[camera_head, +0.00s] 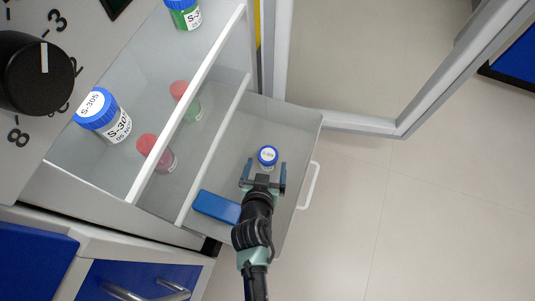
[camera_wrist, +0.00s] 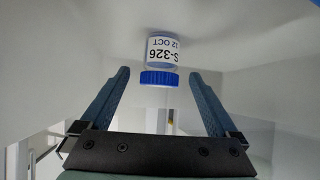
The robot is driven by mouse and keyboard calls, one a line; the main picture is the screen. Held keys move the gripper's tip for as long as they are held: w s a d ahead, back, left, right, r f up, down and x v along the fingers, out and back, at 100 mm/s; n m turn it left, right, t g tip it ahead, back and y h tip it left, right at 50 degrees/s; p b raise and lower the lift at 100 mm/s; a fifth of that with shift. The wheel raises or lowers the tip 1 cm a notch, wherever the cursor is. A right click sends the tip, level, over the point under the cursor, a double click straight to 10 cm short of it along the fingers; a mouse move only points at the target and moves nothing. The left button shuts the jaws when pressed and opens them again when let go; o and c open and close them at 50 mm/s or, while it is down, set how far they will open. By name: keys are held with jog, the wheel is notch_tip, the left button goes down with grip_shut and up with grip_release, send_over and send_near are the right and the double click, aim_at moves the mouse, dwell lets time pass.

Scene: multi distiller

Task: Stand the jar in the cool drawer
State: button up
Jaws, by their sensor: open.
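A small jar with a blue lid (camera_head: 267,156) stands upright in the open drawer (camera_head: 307,137), which has a white handle. In the wrist view the jar (camera_wrist: 163,52) shows a white label reading S-326 and 12 OCT, and appears upside down. My gripper (camera_head: 264,170) reaches into the drawer just in front of the jar. Its two fingers, also in the wrist view (camera_wrist: 163,80), are spread wide with nothing between them, and the jar lies beyond the tips. No label on the drawer shows that names it cool.
A blue block (camera_head: 216,207) lies in the drawer left of my arm. An open door frame (camera_head: 400,128) stands right; clear floor lies beyond the handle.

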jog(key=shift+p+v, duration=0.45)
jog(key=shift+v, duration=1.05)
